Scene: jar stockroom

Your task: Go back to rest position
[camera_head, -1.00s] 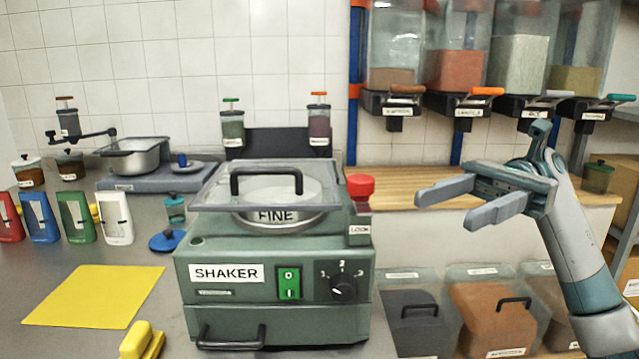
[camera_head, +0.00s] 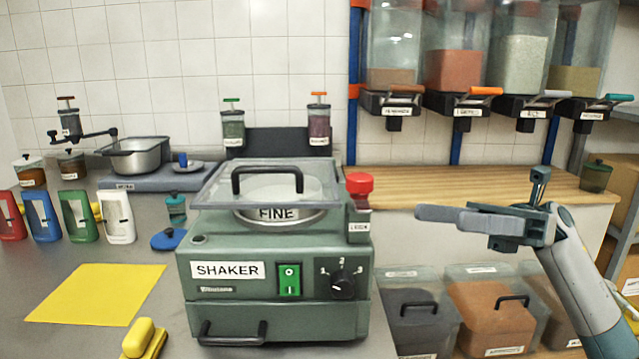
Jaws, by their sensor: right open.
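My right gripper (camera_head: 440,217) is at the right, in front of the wooden shelf's front edge and above the clear bins. It is seen nearly side-on, with its fingers pointing left and nothing between them. It is open and apart from the green shaker (camera_head: 275,265), which stands to its left on the grey counter. The shaker has a clear lid (camera_head: 330,178) over a sieve labelled FINE. My left gripper is not in view.
Clear dispensers (camera_head: 455,70) hang above the wooden shelf (camera_head: 400,185). Lidded bins (camera_head: 495,325) stand below my right gripper. A yellow mat (camera_head: 95,293), a yellow-handled tool (camera_head: 143,338) and several coloured scoop holders (camera_head: 78,217) are on the left counter. A pan (camera_head: 138,157) stands behind.

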